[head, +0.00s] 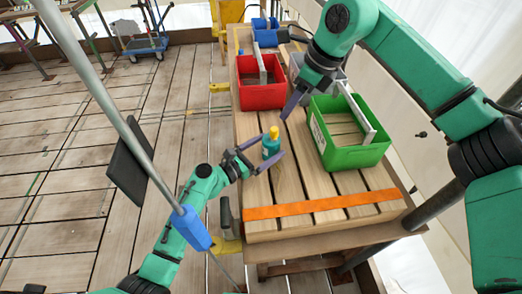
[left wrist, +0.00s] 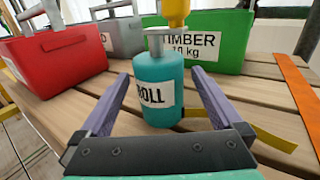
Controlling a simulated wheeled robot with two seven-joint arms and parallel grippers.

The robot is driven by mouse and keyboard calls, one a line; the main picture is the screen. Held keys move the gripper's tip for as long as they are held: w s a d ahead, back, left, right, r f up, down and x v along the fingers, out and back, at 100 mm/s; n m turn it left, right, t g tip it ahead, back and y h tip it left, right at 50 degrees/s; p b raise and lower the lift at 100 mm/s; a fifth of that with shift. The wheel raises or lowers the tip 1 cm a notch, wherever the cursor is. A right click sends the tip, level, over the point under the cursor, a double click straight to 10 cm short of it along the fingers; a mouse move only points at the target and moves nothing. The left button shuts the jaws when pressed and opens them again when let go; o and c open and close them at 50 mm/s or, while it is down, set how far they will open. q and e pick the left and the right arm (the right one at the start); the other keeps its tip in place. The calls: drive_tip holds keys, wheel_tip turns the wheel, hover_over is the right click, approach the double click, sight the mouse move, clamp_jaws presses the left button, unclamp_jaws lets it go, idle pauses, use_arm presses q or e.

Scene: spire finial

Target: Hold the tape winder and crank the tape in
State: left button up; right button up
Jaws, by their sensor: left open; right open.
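The tape winder (head: 270,151) is a teal cylinder with a yellow knob on top, upright on the slatted wooden table. In the left wrist view the winder (left wrist: 157,95) shows a white label reading "ROLL", a grey crank arm and the yellow crank knob (left wrist: 177,12). A yellow tape strip (left wrist: 240,132) runs right from its base. My left gripper (head: 273,146) is open, its two fingers on either side of the winder; I cannot tell whether they touch it. My right gripper (head: 288,108) is open and empty, above the table beyond the winder.
A green crate (head: 345,155) stands right of the winder, a red crate (head: 262,95) behind it, and a grey crate (left wrist: 112,32) between them. An orange strip (head: 320,205) crosses the table's near end. The table's left edge lies close beside the winder.

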sight(279, 140)
use_arm(q)
drive_tip(key=x, duration=0.5)
drive_tip(key=shift+f, duration=0.1)
drive_tip(key=shift+a, duration=0.1)
drive_tip(key=c, duration=1.5)
